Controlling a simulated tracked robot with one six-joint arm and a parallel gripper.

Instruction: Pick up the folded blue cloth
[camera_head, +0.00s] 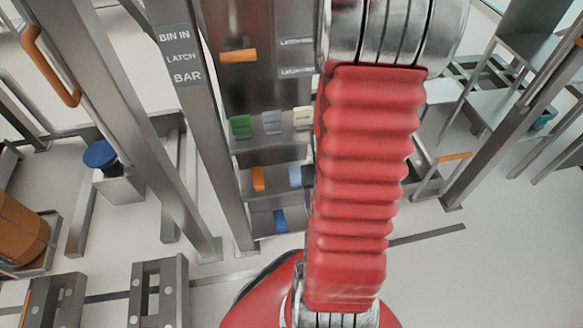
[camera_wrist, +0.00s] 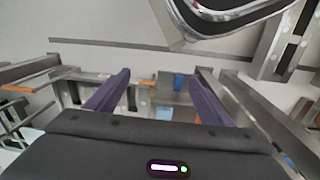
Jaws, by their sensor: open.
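Several small blue pieces sit in the tall metal rack; I cannot tell which one is the folded cloth. In the head view a darker blue piece (camera_head: 280,220) lies on the lowest shelf. A light blue piece (camera_head: 295,176) is on the shelf above, partly behind my red arm. In the wrist view my gripper (camera_wrist: 160,74) is open and empty, with two dark purple fingers apart. A blue piece (camera_wrist: 180,80) and a light blue piece (camera_wrist: 163,113) show between the fingers, beyond them.
The rack's upright (camera_head: 182,70) is labelled "BIN IN LATCH BAR". An orange piece (camera_head: 258,178) and a green piece (camera_head: 240,126) are on its shelves. A blue-topped stand (camera_head: 100,154) is at left. Metal frames stand on both sides; pale floor is clear at lower right.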

